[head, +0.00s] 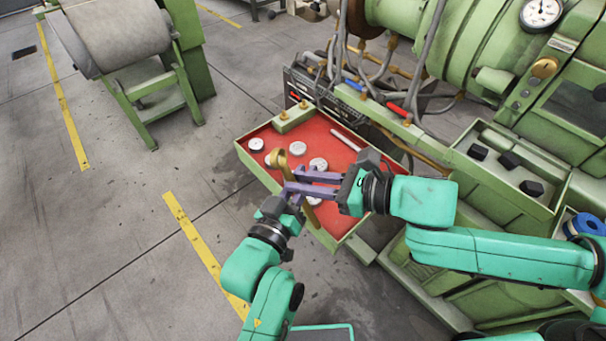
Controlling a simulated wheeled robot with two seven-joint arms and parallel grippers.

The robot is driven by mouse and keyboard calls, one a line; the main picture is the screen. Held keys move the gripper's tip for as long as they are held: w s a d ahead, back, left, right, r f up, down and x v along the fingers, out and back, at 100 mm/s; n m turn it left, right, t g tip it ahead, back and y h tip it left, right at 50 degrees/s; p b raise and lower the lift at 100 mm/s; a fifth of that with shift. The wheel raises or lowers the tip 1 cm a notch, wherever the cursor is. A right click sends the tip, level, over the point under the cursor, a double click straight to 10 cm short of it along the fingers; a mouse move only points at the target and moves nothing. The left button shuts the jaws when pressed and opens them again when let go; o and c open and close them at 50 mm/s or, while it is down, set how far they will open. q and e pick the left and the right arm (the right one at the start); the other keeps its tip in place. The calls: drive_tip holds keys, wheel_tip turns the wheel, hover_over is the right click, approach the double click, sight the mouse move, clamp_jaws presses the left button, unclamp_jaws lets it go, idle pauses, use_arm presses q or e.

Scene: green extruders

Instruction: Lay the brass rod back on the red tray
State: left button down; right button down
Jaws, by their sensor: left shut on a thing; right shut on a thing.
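The brass rod (279,160) has a wide round head and is held tilted, its head up and to the left, its lower end showing below the fingers. It appears above the near left part of the red tray (265,133), a green-rimmed tray with a red floor. My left gripper (291,191) comes from below and is shut on the rod. My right gripper (297,182) reaches in from the right and is also shut on it. The purple fingers of both overlap and hide the rod's middle. I cannot tell whether the rod touches the tray.
Several pale round pieces (298,148) and a light-coloured bar (345,139) lie in the tray. A green machine with hoses and a gauge (541,13) stands behind it. A green bin (482,172) with black blocks is at right. Open floor lies to the left.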

idle(0.7)
drive_tip(key=c, duration=0.7)
unclamp_jaws()
drive_tip(key=shift+d, duration=0.1)
